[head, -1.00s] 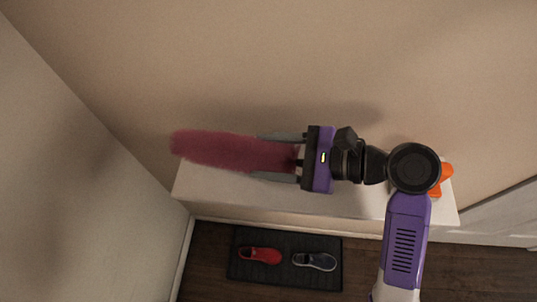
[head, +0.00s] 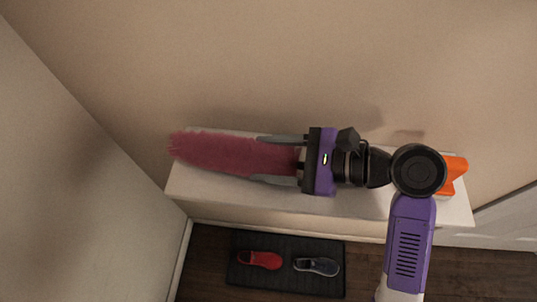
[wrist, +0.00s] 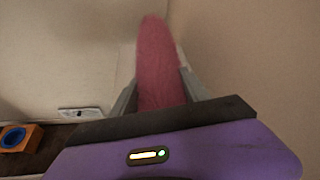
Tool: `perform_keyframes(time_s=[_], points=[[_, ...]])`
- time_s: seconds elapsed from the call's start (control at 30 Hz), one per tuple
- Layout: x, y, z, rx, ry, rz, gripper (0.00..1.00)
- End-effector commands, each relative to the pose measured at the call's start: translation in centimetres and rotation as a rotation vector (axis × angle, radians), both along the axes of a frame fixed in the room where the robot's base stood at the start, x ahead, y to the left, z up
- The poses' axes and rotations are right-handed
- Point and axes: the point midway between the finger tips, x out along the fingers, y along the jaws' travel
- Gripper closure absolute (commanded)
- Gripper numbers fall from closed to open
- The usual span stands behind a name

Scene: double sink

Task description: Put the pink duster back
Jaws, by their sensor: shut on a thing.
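The pink duster (head: 230,154) is a long fluffy head lying roughly level, pointing left. My gripper (head: 268,161) is shut on its right end, with one finger on each side. The duster appears over the left part of a white shelf (head: 345,205) against the beige wall. From above I cannot tell whether it touches the shelf top. In the wrist view the duster (wrist: 158,65) points away between the fingers. Its handle end is hidden by my gripper.
An orange object (head: 455,172) is at the shelf's right end, partly behind my arm. The wrist view shows an orange box with a blue ring (wrist: 20,138). A pale side wall stands left.

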Motion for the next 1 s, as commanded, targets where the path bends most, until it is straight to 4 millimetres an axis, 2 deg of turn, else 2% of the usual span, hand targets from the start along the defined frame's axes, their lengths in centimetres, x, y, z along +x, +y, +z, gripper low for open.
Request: perform_keyframes(time_s=[0.57,0.6,0.7,1.0], points=[[0.00,0.02,-1.04,0.001,0.000,0.000,0.95],[0.01,0.02,-1.02,0.001,0.000,0.000,0.40],[0.01,0.01,-1.02,0.000,0.000,0.000,0.21],[0.00,-0.04,-1.02,0.000,0.000,0.000,0.21]])
